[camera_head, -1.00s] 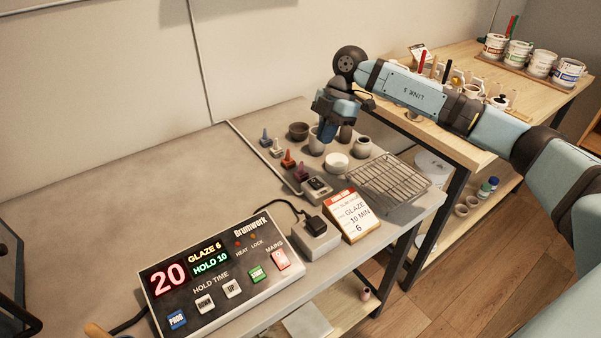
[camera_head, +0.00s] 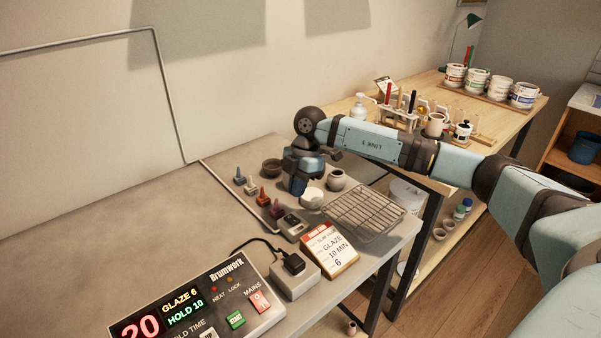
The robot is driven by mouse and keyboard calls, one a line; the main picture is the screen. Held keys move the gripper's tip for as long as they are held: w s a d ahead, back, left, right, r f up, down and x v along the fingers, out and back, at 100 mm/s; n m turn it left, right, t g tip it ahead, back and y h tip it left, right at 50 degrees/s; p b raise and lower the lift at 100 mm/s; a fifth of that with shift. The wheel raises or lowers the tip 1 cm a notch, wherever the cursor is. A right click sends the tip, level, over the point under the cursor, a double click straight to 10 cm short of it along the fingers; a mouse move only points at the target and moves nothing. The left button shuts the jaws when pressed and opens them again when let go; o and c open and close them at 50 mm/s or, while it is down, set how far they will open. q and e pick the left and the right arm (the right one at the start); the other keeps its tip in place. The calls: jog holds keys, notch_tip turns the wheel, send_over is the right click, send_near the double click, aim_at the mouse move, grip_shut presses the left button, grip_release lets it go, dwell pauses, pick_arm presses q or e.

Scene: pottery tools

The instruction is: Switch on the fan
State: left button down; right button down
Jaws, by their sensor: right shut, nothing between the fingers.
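No fan shows in the head view. My right gripper (camera_head: 299,186) points down among the small pots at the back of the grey bench (camera_head: 110,210). Its fingers are shut and empty, and it partly hides the pots behind it. My left gripper is out of view.
A white bowl (camera_head: 312,199) and a grey pot (camera_head: 336,180) stand close to the gripper. Several coloured cones stand left of the gripper. The bench's left is clear.

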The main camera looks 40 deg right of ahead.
aim_at(294, 222)
jog(key=x, duration=0.4)
jog(key=d+x, duration=0.1)
jog(key=x, duration=0.1)
jog(key=shift+s+f, duration=0.1)
jog(key=shift+f, duration=0.45)
